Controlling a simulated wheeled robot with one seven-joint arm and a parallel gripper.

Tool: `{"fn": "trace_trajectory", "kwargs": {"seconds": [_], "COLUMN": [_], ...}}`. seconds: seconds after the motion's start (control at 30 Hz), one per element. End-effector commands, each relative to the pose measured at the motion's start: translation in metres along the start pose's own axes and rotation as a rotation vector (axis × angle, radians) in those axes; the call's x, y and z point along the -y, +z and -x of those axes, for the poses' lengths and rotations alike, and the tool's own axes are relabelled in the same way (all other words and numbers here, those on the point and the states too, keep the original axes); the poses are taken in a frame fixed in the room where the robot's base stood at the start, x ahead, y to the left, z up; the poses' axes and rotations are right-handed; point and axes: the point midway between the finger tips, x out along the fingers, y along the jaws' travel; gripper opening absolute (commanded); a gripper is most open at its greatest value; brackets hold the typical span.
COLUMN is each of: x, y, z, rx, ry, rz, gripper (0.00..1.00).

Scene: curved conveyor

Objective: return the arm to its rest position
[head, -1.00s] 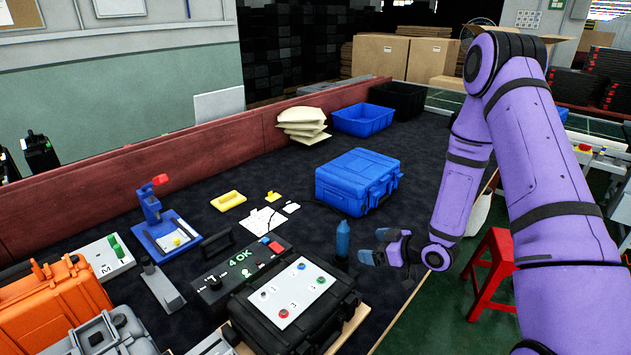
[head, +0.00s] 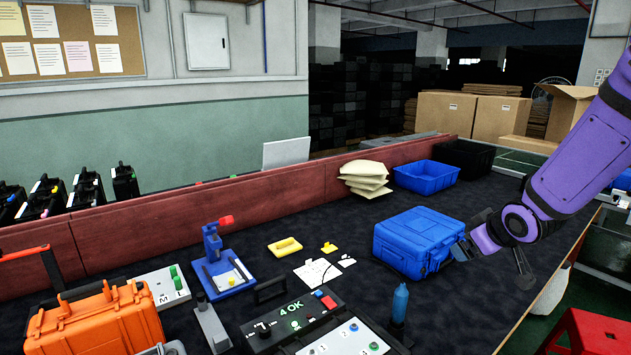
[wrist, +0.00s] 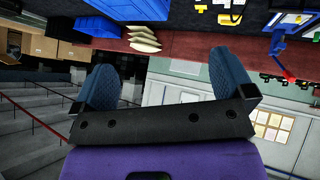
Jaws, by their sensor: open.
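My purple arm (head: 580,160) reaches in from the upper right in the head view. My gripper (head: 492,256) is at the right side of the table, just right of the blue hard case (head: 405,240). In the head view one fingertip overlaps the case's right edge; I cannot tell whether they touch. In the wrist view my gripper (wrist: 165,78) has its two blue textured fingers wide apart with nothing between them. That view appears upside down, with the table along its top edge.
A blue bottle (head: 400,303) stands near the front, beside the black control box (head: 290,318). A blue bin (head: 426,176) and stacked pale bags (head: 366,178) lie farther back. An orange case (head: 100,322) is at lower left. A red stool (head: 590,330) stands off the table's right edge.

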Motion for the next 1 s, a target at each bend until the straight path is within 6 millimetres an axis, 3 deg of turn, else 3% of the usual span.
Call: {"fn": "trace_trajectory", "kwargs": {"seconds": [0.03,0.2,0.47,0.8,1.0], "x": [-0.002,-0.003,0.01,0.051,0.078], "y": [-0.005,-0.01,-0.004,0.024,0.043], "z": [0.018,0.071,0.153,0.255,0.297], "rx": [0.013,0.079,0.166,0.258,0.299], "ry": [0.021,0.07,0.098,0.039,-0.023], "rz": [-0.015,-0.085,-0.213,-0.38,-0.445], "gripper": [1.0,1.0,1.0,1.0,1.0]}}
